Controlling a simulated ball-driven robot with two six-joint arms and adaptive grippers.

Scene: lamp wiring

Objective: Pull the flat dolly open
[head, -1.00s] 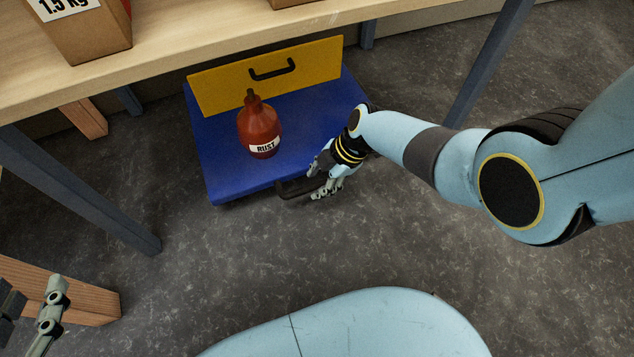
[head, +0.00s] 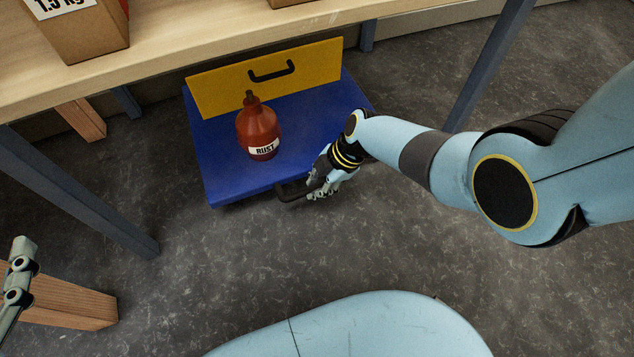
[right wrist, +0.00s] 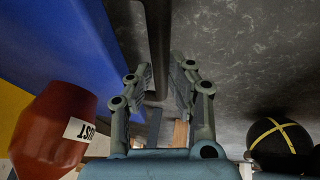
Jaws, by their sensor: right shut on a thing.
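The flat dolly (head: 215,163) has a blue deck and an upright yellow panel with a black handle at its back. It stands on the floor, its back partly under the table. A second dark handle (head: 291,190) sticks out at its front edge. My right gripper (head: 318,187) is shut on this front handle near its right end. In the right wrist view the dark handle (right wrist: 158,45) runs between the fingers (right wrist: 161,80), beside the blue deck. My left gripper (head: 17,278) is at the left edge, far from the dolly, partly cut off; its opening cannot be judged.
A red-brown bottle (head: 259,130) labelled RUST stands upright on the deck. A wooden table (head: 200,50) with boxes on top overhangs the dolly's back. Table legs (head: 85,195) stand on either side. A wooden beam (head: 70,300) lies at lower left. The floor in front is clear.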

